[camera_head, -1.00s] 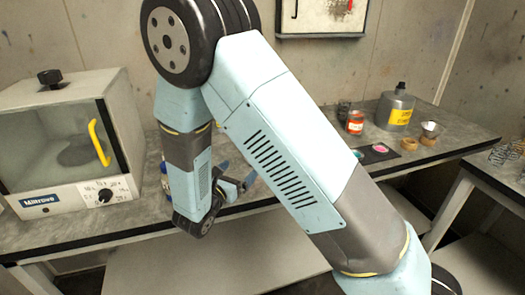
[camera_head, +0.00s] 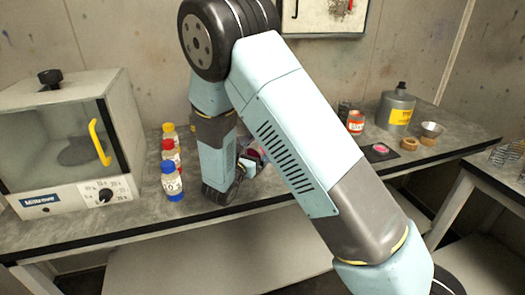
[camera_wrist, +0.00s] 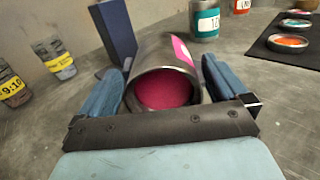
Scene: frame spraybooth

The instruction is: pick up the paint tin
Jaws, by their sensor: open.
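A paint tin (camera_wrist: 176,58) with a pink label and deep pink inside lies on its side in the wrist view, its open round end towards me. My gripper (camera_wrist: 163,82) is open, with one blue finger on each side of the tin. I cannot tell whether the fingers touch it. In the head view my arm hides most of the gripper and this tin. A teal-labelled tin (camera_wrist: 204,20) stands upright just beyond it. An orange-labelled tin (camera_head: 355,123) stands farther right on the bench.
A dark blue upright block (camera_wrist: 114,32) is close to my left finger. A dark mat (camera_wrist: 290,45) with paint lids lies right. A grey can (camera_head: 396,108) stands behind.

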